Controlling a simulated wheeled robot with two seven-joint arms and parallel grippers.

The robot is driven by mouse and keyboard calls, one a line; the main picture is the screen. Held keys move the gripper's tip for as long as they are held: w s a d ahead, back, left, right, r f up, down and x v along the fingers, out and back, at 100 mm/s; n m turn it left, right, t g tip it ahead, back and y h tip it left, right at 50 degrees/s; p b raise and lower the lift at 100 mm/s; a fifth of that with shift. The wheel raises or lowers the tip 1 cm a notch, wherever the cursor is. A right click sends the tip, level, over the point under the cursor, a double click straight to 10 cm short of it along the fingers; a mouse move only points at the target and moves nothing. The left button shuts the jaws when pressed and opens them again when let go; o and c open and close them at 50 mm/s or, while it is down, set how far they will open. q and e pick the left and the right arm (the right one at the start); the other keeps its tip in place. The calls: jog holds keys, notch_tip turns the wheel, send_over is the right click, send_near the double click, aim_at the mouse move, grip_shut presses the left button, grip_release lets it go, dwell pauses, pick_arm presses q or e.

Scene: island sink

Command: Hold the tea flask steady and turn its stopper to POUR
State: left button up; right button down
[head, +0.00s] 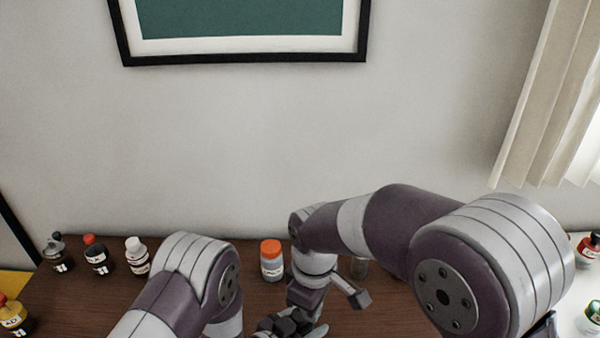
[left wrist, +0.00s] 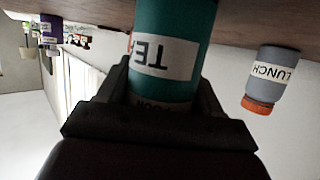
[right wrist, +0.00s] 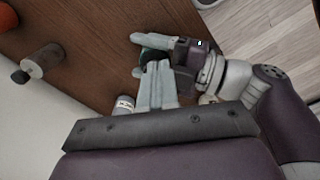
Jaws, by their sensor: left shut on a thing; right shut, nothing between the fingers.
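The teal tea flask (left wrist: 172,32) stands between the fingers of my left gripper (left wrist: 160,92), which is shut on its body. Its white label reads TEA, upside down in the left wrist view. In the right wrist view a small part of the teal flask (right wrist: 148,50) shows beside the left gripper's pale fingers, with a dark part that looks like the stopper (right wrist: 151,62). My right gripper (right wrist: 158,78) is shut and empty, its fingertips close to that part. I cannot tell whether they touch. The stopper's setting is not readable. My arms hide the flask in the head view.
A grey LUNCH jar with an orange lid (head: 271,260) stands near the flask; it also shows in the left wrist view (left wrist: 275,78). Several small bottles (head: 96,255) stand at the table's left, others (head: 588,248) at the right. The wall (head: 250,150) rises behind the wooden top.

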pick_arm(q)
jog(key=shift+f, duration=0.1)
pick_arm(e)
jog(key=shift+r, duration=0.6)
pick_arm(q)
jog(key=o, duration=1.2)
jog(key=shift+a, duration=0.1)
